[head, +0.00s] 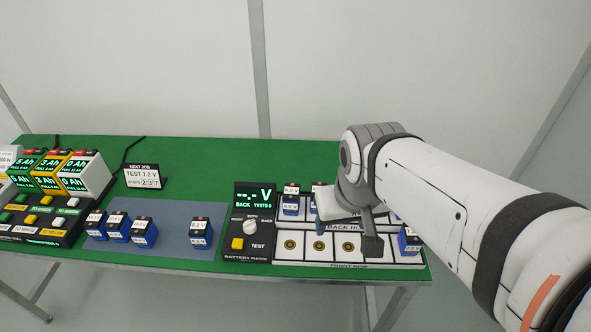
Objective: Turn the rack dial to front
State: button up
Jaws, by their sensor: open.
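The rack dial is a white knob (250,227) on the black battery rack panel (245,258), left of the rack. Small labels surround it; I cannot read its pointer's direction clearly. The panel's display (256,196) shows "--.- V" and "BACK". A yellow TEST button (237,244) sits below left of the dial. My gripper (371,246) is open over the right half of the rack, well to the right of the dial and apart from it. My arm reaches in from the right and hides part of the back row.
The white rack (290,262) has front slots with round contacts and blue batteries (291,205) in the back row. A battery (408,241) stands at its right end. Several batteries stand on a grey mat (172,226). A job sign (142,176) and chargers are farther left.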

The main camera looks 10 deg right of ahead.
aim_at(249, 227)
jog(key=u, duration=0.25)
jog(key=k, duration=1.1)
jog(key=u, duration=1)
jog(key=i, duration=1)
jog(key=z, duration=0.55)
